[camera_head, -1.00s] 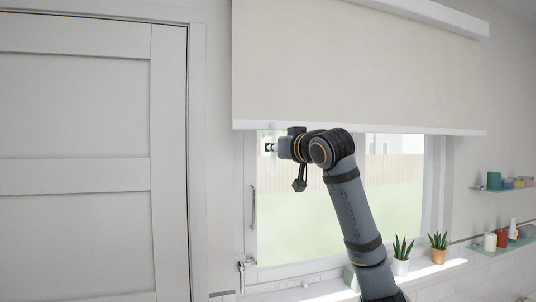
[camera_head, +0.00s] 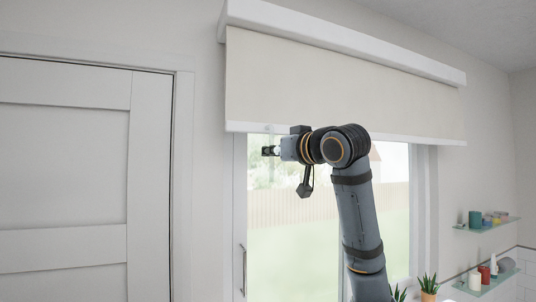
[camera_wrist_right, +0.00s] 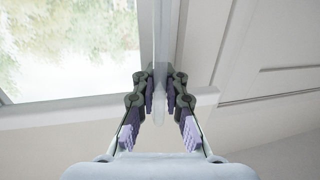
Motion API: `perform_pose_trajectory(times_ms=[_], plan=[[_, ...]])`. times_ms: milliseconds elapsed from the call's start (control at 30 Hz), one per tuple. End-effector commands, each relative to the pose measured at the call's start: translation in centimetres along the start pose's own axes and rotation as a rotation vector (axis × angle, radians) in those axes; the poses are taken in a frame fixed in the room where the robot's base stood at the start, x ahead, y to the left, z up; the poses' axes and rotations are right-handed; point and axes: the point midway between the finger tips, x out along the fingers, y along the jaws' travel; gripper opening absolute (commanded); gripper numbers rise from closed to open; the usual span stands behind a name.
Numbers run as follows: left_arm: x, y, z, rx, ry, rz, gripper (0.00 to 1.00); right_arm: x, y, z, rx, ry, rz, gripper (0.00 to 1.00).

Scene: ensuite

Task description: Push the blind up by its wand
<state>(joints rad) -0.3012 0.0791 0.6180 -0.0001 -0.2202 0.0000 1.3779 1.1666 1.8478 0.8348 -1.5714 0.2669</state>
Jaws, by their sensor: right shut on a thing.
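The cream roller blind (camera_head: 330,85) hangs partly down over the window in the head view, its pale bottom bar (camera_head: 430,140) across the upper part of the glass. My right gripper (camera_head: 268,151) is just below the left end of that bar. In the right wrist view, my right gripper (camera_wrist_right: 160,95) is shut on the wand (camera_wrist_right: 161,45), a pale, translucent upright rod between its two fingers. The wand's lower tip shows just past the fingers. In the head view the wand is too faint to make out clearly. My left gripper is not in view.
A white panelled door (camera_head: 65,180) stands left of the window. The white blind housing (camera_head: 340,40) is above. Potted plants (camera_head: 428,286) stand low at the right, and glass shelves (camera_head: 487,226) with small items are on the right wall.

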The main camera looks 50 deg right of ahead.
Motion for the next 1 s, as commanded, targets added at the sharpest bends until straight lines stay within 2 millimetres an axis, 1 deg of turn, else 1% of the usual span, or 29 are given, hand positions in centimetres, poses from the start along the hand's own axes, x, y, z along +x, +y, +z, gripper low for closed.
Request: perform_pose_trajectory(times_ms=[167, 200, 333, 367, 633, 767, 867, 967, 1000], plan=[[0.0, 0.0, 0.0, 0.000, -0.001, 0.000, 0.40, 0.0, 0.0, 0.0, 0.000, 0.000, 0.000, 0.00], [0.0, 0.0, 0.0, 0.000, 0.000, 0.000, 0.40, 0.0, 0.0, 0.0, 0.000, 0.000, 0.000, 0.14], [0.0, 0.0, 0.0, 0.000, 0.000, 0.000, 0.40, 0.0, 0.0, 0.0, 0.000, 0.000, 0.000, 0.31], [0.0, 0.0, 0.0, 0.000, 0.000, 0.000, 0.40, 0.0, 0.0, 0.0, 0.000, 0.000, 0.000, 0.33], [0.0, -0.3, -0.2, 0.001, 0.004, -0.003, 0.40, 0.0, 0.0, 0.0, 0.001, 0.000, 0.000, 0.33], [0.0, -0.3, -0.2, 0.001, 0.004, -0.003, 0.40, 0.0, 0.1, -0.6, 0.005, 0.005, -0.001, 0.33], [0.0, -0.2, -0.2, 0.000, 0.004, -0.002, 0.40, 0.0, 0.0, -1.7, 0.009, 0.008, -0.004, 0.33], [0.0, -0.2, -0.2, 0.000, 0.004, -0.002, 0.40, -0.1, -0.3, -3.2, 0.007, 0.006, -0.010, 0.33], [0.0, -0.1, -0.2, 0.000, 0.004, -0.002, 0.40, -0.1, -0.2, -4.1, 0.009, 0.008, -0.009, 0.33]])
